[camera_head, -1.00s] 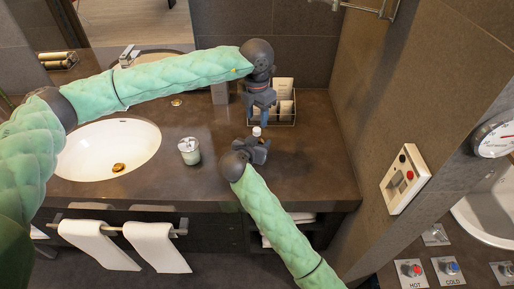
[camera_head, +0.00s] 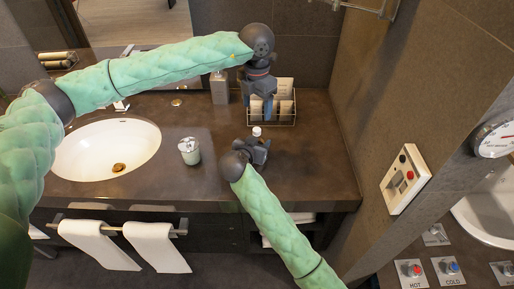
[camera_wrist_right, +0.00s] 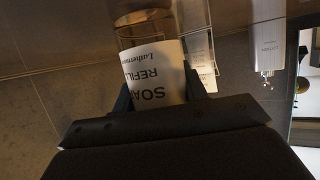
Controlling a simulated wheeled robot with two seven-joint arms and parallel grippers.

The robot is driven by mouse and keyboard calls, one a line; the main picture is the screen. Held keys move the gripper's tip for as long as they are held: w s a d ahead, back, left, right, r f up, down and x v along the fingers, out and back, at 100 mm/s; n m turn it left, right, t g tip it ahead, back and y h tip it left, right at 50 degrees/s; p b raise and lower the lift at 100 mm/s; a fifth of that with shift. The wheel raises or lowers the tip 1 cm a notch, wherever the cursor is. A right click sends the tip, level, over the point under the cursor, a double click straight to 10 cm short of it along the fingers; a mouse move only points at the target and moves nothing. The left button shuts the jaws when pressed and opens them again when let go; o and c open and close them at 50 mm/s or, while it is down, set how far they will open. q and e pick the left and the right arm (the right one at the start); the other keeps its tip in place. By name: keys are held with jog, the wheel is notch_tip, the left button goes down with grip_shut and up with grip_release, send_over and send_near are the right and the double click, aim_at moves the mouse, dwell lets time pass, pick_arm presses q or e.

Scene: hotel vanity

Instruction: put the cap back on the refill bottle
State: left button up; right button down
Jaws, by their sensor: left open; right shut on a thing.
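My right gripper (camera_head: 258,150) is shut on the refill bottle, whose white "SOAP REFILL" label (camera_wrist_right: 155,70) shows upside down between the fingers in the right wrist view. Its brownish body (camera_wrist_right: 145,25) shows beyond the label. The bottle's neck is hidden.
A wire caddy with cards (camera_head: 287,112) stands behind the left gripper, with a grey dispenser (camera_head: 219,90) to its left. The counter right of the bottle (camera_head: 315,165) is clear.

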pick_arm(q)
notch_tip(320, 180, up, 8)
dwell(0.4)
jog(key=shift+r, duration=0.1)
pick_arm(e)
jog(key=c, duration=0.7)
grip_release()
jog(key=shift+s+a+r, duration=0.1)
jog(key=shift+s+a, duration=0.05)
jog(key=shift+s, duration=0.15)
jog(key=b+v, duration=0.2)
jog(key=v, duration=0.4)
pick_arm(q)
jog(key=shift+f, duration=1.2)
pick_arm(e)
jog(key=shift+s+a+r, duration=0.2)
jog(key=shift+s+r, duration=0.1)
jog(key=shift+s, duration=0.15)
